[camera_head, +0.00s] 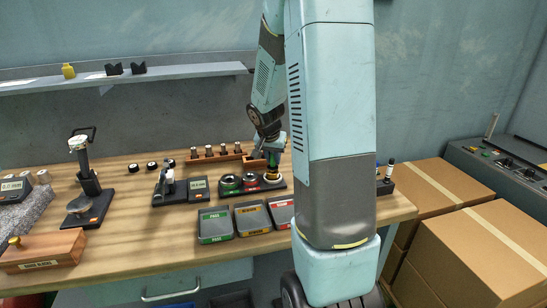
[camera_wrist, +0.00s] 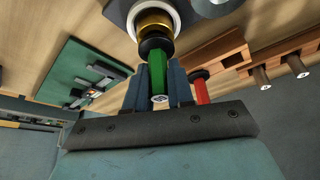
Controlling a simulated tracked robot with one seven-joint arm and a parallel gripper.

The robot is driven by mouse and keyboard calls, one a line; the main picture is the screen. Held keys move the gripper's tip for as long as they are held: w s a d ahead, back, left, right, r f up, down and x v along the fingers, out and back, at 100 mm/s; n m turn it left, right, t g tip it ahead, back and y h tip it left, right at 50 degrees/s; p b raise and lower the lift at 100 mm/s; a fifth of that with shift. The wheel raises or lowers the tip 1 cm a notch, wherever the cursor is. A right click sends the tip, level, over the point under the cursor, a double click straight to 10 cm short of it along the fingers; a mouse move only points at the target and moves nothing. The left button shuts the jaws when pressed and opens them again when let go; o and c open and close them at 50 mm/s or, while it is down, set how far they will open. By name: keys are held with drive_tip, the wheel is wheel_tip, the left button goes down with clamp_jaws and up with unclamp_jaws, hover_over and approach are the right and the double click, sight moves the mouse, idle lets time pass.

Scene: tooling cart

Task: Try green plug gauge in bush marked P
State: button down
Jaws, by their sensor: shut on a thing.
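My gripper (camera_wrist: 158,88) is shut on the green plug gauge (camera_wrist: 157,72), its blue fingers on either side of the green handle. The gauge's black collar lies against or just in front of a brass-coloured ring inside a pale ring (camera_wrist: 155,20). I cannot tell whether the gauge's tip is inside the bush. In the head view, my gripper (camera_head: 272,155) is over the rightmost bush station (camera_head: 273,178), beside a red-ringed one (camera_head: 250,181) and a green-ringed one (camera_head: 230,184). No letter P is readable. A red plug gauge (camera_wrist: 200,86) stands close to the right finger.
A wooden rack (camera_head: 213,157) with several plugs is behind the stations. Labelled trays (camera_head: 249,217) lie in front. A gauge stand (camera_head: 88,185) and a wooden box (camera_head: 42,250) are to the left. Cardboard boxes (camera_head: 480,235) stand at right. My arm hides part of the bench.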

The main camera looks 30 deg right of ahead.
drive_tip(key=shift+f, duration=0.35)
idle(0.8)
drive_tip(key=shift+r, duration=1.55)
idle(2.1)
drive_tip(key=shift+r, duration=2.45)
